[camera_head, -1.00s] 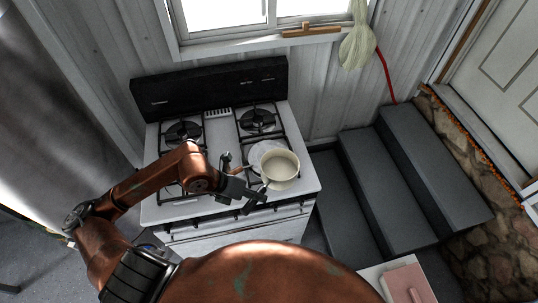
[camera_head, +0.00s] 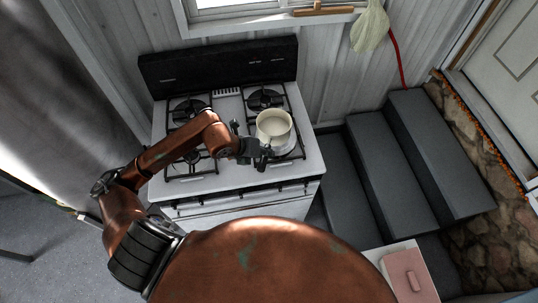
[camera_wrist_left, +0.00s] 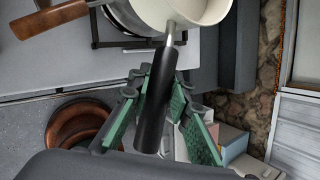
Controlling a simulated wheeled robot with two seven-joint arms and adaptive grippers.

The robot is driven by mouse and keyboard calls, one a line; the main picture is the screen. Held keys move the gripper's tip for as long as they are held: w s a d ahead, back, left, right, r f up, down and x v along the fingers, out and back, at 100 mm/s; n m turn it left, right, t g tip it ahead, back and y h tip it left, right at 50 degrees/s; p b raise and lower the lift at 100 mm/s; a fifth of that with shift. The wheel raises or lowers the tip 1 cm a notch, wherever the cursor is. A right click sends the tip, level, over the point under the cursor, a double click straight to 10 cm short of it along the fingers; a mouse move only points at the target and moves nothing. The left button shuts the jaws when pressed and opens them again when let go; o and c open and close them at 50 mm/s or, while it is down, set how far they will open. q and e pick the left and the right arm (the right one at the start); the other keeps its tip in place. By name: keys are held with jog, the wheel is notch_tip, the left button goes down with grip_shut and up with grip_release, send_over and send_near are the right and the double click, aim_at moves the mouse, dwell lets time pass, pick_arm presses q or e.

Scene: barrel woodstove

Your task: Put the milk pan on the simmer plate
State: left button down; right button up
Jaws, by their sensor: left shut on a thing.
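The cream milk pan (camera_head: 274,128) is upright over the front right burner of the stove, and it shows at the top of the left wrist view (camera_wrist_left: 200,10). My left gripper (camera_head: 262,157) is shut on its black handle (camera_wrist_left: 153,105), between green finger pads. The pale round simmer plate (camera_head: 289,151) lies on that burner, mostly hidden behind and below the pan. In the wrist view its grey disc (camera_wrist_left: 128,15) shows with a wooden handle to the left. I cannot tell whether the pan touches the plate. My right gripper is out of view.
The white stove (camera_head: 225,180) has black grates on its other burners and a dark back panel (camera_head: 218,65). Grey steps (camera_head: 390,170) rise to the right. A pink item (camera_head: 405,275) lies on a white surface at lower right.

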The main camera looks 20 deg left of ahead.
pick_arm(q)
jog(key=w+f+p, duration=0.2)
jog(key=w+f, duration=0.1)
jog(key=f, duration=0.5)
jog(key=shift+w, duration=0.35)
jog(key=c, duration=2.2)
grip_release()
jog(key=shift+s+a+f, duration=0.1)
jog(key=shift+f, duration=0.1)
jog(key=o, duration=0.3)
jog(key=shift+o, duration=0.7)
jog(key=shift+r, duration=0.1)
jog(key=shift+r, duration=0.1)
